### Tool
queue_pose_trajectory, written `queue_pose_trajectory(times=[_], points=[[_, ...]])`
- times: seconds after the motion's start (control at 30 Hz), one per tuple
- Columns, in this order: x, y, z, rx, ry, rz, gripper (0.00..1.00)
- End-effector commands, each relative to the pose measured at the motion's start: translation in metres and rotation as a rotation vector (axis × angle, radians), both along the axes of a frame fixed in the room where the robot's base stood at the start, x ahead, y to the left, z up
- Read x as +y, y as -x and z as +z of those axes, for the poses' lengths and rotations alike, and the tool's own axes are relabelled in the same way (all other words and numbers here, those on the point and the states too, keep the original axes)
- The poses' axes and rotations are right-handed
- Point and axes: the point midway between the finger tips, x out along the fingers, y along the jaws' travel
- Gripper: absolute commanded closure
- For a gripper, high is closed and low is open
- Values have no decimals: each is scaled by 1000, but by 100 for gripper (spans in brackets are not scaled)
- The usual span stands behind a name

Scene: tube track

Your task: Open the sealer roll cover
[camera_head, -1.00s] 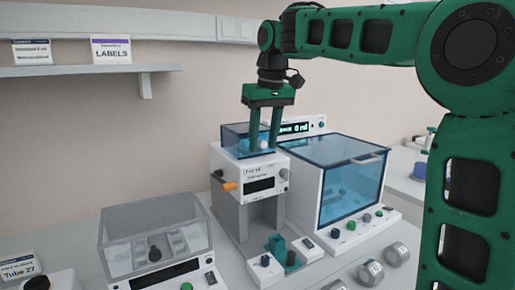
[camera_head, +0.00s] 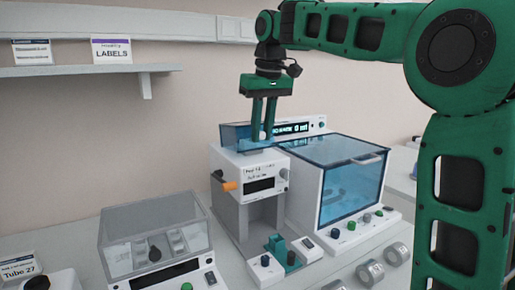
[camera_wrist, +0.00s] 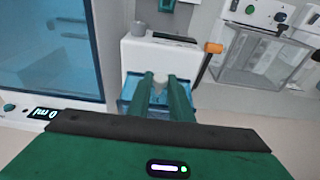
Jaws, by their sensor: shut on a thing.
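The sealer (camera_head: 250,170) is a white boxy machine on a grey stand, with an orange handle on its left side. The sealer roll cover (camera_head: 233,133) is a translucent blue box on top of it, and it appears lowered. It also shows in the wrist view (camera_wrist: 126,100). My gripper (camera_head: 263,138) points down at the cover, its green fingers close together. In the wrist view my gripper (camera_wrist: 161,82) is shut on a small pale knob (camera_wrist: 159,84) at the cover. The fingers hide part of the cover and knob.
A larger blue-windowed cabinet (camera_head: 350,190) stands close on the right of the sealer. A clear-lidded device (camera_head: 155,240) is at the front left. Several round grey rolls (camera_head: 370,272) lie at the front right. A shelf (camera_head: 90,70) is on the wall.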

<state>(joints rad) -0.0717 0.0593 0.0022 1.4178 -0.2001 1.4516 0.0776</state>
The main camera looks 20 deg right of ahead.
Motion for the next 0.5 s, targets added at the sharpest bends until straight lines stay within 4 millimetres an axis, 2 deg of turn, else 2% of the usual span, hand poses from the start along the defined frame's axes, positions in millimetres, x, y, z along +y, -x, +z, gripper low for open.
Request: queue_pose_trajectory(times=[0.5], points=[[0, -4, 9, -3, 0, -2, 94]])
